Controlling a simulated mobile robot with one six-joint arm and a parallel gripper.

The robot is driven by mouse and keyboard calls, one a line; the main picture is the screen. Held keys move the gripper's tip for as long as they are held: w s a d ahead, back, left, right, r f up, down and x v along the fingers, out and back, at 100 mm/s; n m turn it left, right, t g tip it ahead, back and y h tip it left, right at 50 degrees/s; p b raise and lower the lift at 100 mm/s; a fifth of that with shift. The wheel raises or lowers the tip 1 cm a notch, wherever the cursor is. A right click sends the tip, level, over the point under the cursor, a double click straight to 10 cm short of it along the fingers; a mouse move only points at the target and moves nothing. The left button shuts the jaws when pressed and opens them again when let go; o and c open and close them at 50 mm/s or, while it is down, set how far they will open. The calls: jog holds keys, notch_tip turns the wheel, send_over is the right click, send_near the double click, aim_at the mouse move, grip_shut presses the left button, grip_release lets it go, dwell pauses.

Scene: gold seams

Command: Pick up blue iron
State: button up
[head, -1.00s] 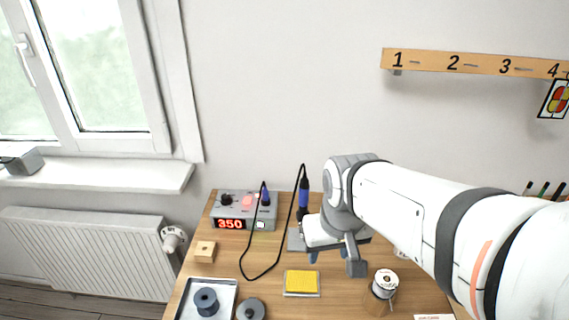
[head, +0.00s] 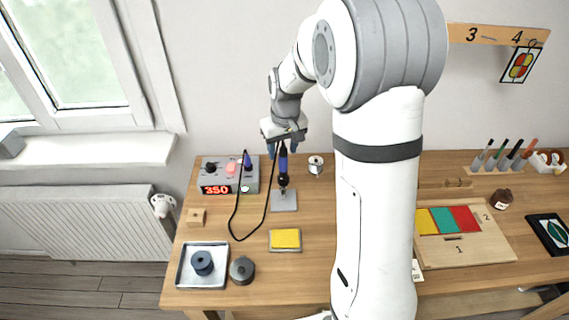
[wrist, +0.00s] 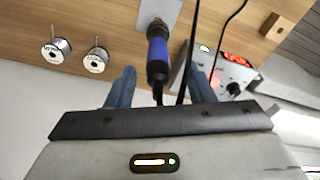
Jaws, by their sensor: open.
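The blue iron (head: 283,160) stands upright in its stand, with a blue handle and a black cable. The stand has a grey base plate (head: 284,201) on the wooden table. My gripper (head: 284,150) is above the iron, pointing down, with its two blue fingers on either side of the upper handle. In the wrist view the iron's blue handle (wrist: 158,58) shows between the open fingers of my gripper (wrist: 165,88), with gaps on both sides. The handle appears nearer the left finger there.
The station (head: 229,176) showing 350 stands left of the iron; its cable loops over the table. A yellow sponge (head: 285,239) lies in front, a tray (head: 182,272) at front left. A solder spool (head: 315,165) is close on the right. My arm hides part of the table.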

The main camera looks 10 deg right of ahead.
aim_at(283, 160)
jog(key=f+p, duration=0.1)
jog(key=f, duration=0.4)
jog(key=shift+w, duration=0.2)
jog(key=shift+c, duration=0.3)
grip_shut()
jog(key=shift+r, duration=0.1)
